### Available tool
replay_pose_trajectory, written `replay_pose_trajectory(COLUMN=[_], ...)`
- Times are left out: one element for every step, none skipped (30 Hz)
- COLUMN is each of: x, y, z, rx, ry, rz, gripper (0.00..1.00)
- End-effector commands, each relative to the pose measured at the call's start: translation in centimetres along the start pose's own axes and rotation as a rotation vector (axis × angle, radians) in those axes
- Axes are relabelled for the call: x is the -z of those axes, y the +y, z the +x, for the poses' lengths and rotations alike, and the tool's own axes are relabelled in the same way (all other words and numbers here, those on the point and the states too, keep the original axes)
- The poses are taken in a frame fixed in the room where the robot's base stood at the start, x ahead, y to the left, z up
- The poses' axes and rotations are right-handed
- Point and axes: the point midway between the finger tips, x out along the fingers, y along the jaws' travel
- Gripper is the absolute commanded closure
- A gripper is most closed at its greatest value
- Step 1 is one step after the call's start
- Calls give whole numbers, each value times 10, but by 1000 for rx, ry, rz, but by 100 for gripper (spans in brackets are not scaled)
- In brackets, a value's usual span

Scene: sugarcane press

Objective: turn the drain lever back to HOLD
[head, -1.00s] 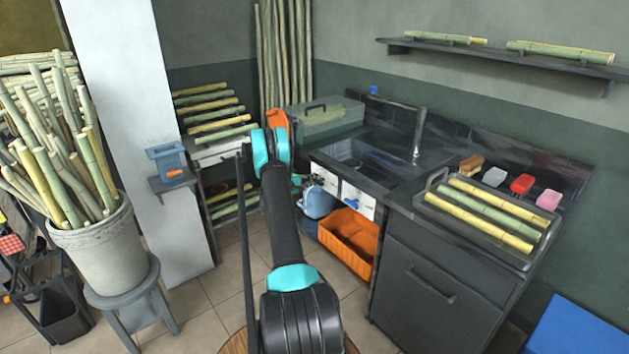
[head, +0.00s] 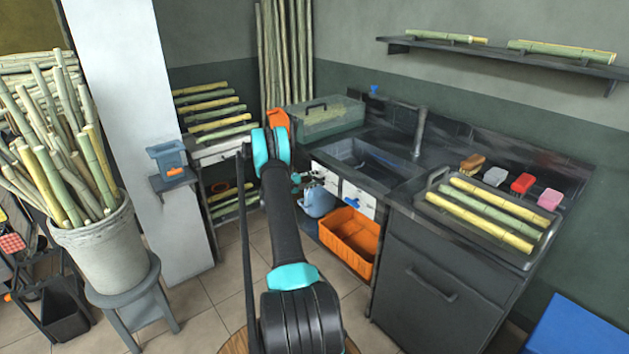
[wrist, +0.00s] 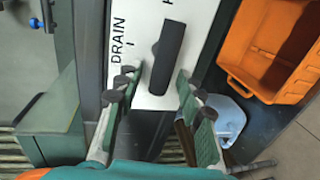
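The drain lever (wrist: 168,45) is a dark bar on a white plate (wrist: 188,12) in the wrist view. It runs nearly up and down, its top leaning slightly right. DRAIN is printed left of it; a cut-off letter, perhaps H, shows at the top edge. My gripper (wrist: 160,82) is open, its fingers on either side of the lever's lower end. I see gaps beside the bar and cannot tell any contact. In the head view my gripper (head: 308,178) is small and partly hidden by my arm near the white panel (head: 357,194) under the sink.
An orange crate (head: 350,240) stands below the panel, with a light-blue jug (head: 318,203) beside it. The dark cabinet (head: 430,290) is to the right. A cane rack (head: 215,150) stands left. Open tiled floor lies in front.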

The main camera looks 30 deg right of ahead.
Motion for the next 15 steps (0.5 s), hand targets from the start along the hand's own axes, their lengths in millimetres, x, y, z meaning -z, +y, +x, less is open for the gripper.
replay_pose_trajectory(x=[0,0,0,0,0,0,0,1,1,1,1,1,1,1,1], y=[0,0,0,0,0,0,0,0,0,0,0,0,0,0,0], z=[0,0,-2,-4,-6,-10,-14,-19,-26,-32,-38,-47,-53,-60,-68], rx=[0,0,0,0,0,0,0,0,0,0,0,0,0,0,0], ry=[0,0,0,0,1,1,2,2,3,3,3,3,4,3,3], rz=[0,0,0,0,0,0,0,0,0,0,0,0,0,0,0], gripper=[62,62,62,62,62,62,62,62,62,62,62,62,62,62,62])
